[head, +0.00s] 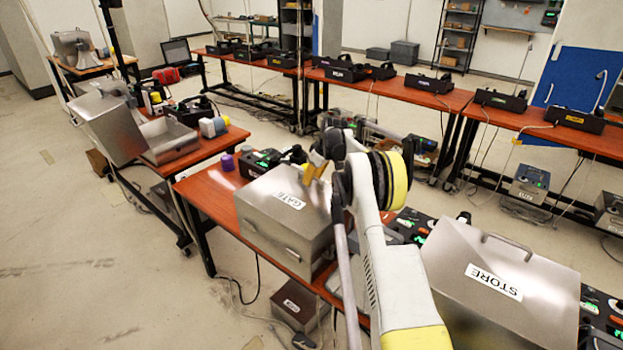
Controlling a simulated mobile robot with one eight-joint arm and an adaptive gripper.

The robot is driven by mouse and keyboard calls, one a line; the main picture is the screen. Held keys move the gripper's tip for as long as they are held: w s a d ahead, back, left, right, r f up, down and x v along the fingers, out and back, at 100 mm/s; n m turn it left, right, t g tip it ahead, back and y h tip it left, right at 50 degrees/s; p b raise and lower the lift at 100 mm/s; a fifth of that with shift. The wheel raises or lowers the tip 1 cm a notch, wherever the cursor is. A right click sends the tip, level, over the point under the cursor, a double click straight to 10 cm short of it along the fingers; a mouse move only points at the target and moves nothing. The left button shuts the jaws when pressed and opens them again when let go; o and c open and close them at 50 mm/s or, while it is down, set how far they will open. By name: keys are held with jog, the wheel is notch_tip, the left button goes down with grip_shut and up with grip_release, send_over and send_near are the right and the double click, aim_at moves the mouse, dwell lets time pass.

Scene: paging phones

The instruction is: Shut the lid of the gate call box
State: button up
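The gate call box (268,236) is a brushed metal box on the red-brown table, with a white GATE label (289,201) on its lid. The lid lies low over the box and looks shut or nearly shut; a small gap cannot be ruled out. A handle shows low on the near side. My gripper (317,167), with tan fingers, is at the lid's far right edge. My arm hides the box's right side. I cannot tell whether the gripper touches the lid, or how far apart its fingers are.
A metal STORE box (470,309) stands close on the right of my arm. Another metal box (172,142) on the left table has its lid raised. A purple cup (227,162) and dark phone units (262,162) stand behind the gate box.

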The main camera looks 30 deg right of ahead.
jog(key=v, duration=1.2)
jog(key=shift+w+a+r, duration=0.1)
